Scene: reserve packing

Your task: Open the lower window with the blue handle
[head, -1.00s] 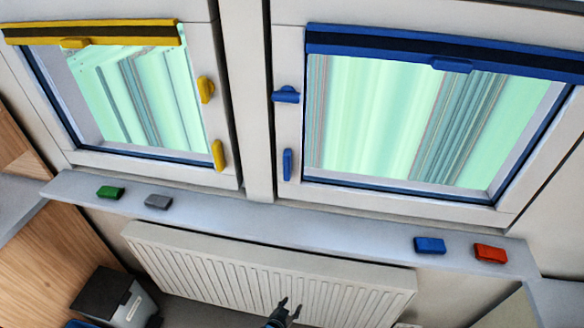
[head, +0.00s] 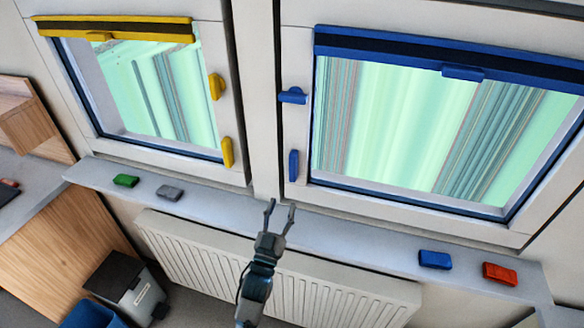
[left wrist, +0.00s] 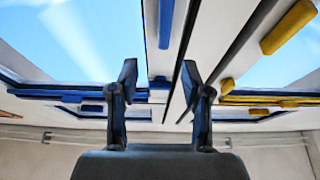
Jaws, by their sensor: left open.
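The right window (head: 400,190) has a white frame and a blue blind bar (head: 450,60) at its top; it looks closed. On its left frame are a lower, upright blue handle (head: 294,165) and an upper blue handle (head: 292,95) that sticks out sideways. My left gripper (head: 280,206) is open and empty, below and slightly left of the lower handle in the picture, not visibly touching it. The left wrist view shows its open fingers (left wrist: 160,88), with a long blue handle (left wrist: 166,22) beyond them. My right gripper is not in view.
The left window has a yellow blind bar (head: 115,28) and yellow handles (head: 227,152). The sill (head: 340,231) bears green (head: 125,180), grey (head: 169,192), blue (head: 434,259) and red (head: 499,273) blocks. A radiator (head: 190,255) is below. A bin (head: 130,290) stands lower left.

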